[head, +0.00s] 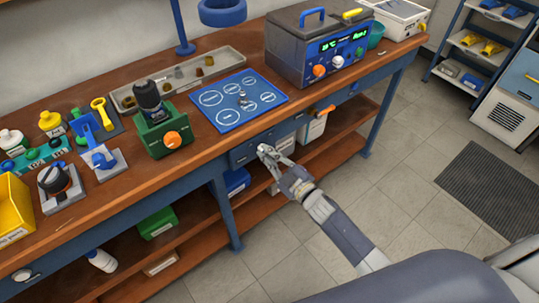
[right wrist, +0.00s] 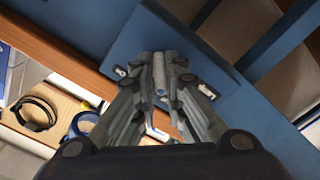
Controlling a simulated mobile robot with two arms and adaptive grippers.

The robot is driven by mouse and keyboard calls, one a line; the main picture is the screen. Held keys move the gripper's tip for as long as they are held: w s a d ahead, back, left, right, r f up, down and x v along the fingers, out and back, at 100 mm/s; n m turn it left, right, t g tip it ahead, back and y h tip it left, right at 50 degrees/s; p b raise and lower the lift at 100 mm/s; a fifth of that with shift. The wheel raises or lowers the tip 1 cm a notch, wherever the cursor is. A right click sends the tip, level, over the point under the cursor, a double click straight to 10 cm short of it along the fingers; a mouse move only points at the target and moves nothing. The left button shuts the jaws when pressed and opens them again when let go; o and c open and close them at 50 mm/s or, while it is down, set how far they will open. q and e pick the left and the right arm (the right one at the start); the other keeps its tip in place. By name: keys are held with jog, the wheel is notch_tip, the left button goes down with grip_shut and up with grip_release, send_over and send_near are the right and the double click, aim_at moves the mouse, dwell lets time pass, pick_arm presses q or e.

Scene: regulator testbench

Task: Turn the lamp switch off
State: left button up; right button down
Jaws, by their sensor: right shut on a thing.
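A blue switch panel (head: 242,158) is mounted under the bench's front edge, below the blue mat. It also shows in the right wrist view (right wrist: 135,40), with small white labels (right wrist: 207,92) on either side of a grey lever (right wrist: 159,72). My right gripper (head: 266,152) is at this panel. In the right wrist view its fingers (right wrist: 160,85) are closed around the lever, which stands between the fingertips. The lamp (head: 222,12), a blue ring head on a blue post, is at the top edge; whether it is lit I cannot tell. My left gripper is not in view.
The wooden bench (head: 95,205) holds a dark control box (head: 300,75), a blue mat (head: 237,98), a green fixture with an orange knob (head: 165,135) and several small parts. An orange handle (head: 322,110) sticks out right of the panel.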

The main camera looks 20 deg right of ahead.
jog(key=c, duration=1.7)
grip_release()
jog(key=shift+o, duration=0.2)
jog(key=v, duration=1.2)
